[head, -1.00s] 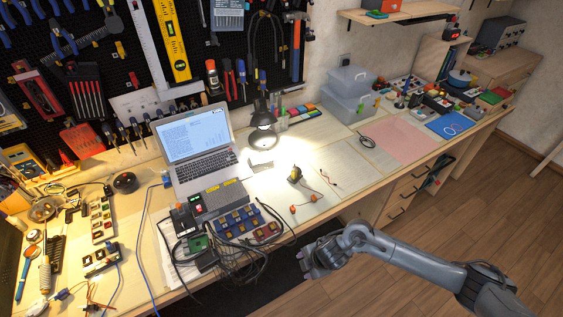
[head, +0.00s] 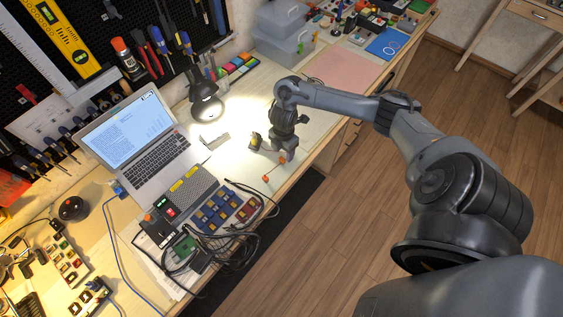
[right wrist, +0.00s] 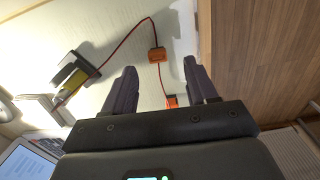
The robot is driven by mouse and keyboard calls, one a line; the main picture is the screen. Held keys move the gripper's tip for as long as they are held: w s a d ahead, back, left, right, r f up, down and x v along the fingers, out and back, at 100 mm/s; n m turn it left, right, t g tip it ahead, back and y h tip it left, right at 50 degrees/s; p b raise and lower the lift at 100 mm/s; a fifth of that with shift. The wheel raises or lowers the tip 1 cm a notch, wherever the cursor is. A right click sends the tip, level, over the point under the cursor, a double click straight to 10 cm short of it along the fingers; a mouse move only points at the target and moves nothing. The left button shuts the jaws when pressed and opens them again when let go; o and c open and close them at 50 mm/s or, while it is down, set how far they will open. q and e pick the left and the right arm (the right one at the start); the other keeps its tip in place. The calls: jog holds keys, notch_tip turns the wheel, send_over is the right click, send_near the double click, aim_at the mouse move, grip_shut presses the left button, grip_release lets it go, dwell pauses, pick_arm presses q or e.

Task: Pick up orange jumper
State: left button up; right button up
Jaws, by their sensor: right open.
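The orange jumper shows in the right wrist view as an orange block (right wrist: 157,55) on the pale bench sheet. A red wire runs from it to a second orange block near the right finger, partly hidden by my gripper. In the head view one orange end (head: 265,179) lies on the bench near its front edge, and the other is beside my gripper. My right gripper (head: 284,155) is low over the bench at the jumper. In the right wrist view its open fingers (right wrist: 160,72) stand either side of the wire, with nothing gripped. My left gripper is out of view.
A small yellow and black device (head: 256,141) sits just left of my right gripper, with a red wire beside it in the wrist view. A lit lamp (head: 207,100) and a laptop (head: 150,145) stand farther left.

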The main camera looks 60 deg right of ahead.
aim_at(282, 158)
jog(key=shift+w+f, duration=0.15)
jog(key=shift+f, duration=0.25)
jog(key=shift+f+b, duration=0.9)
jog(key=shift+f, duration=1.4)
grip_shut()
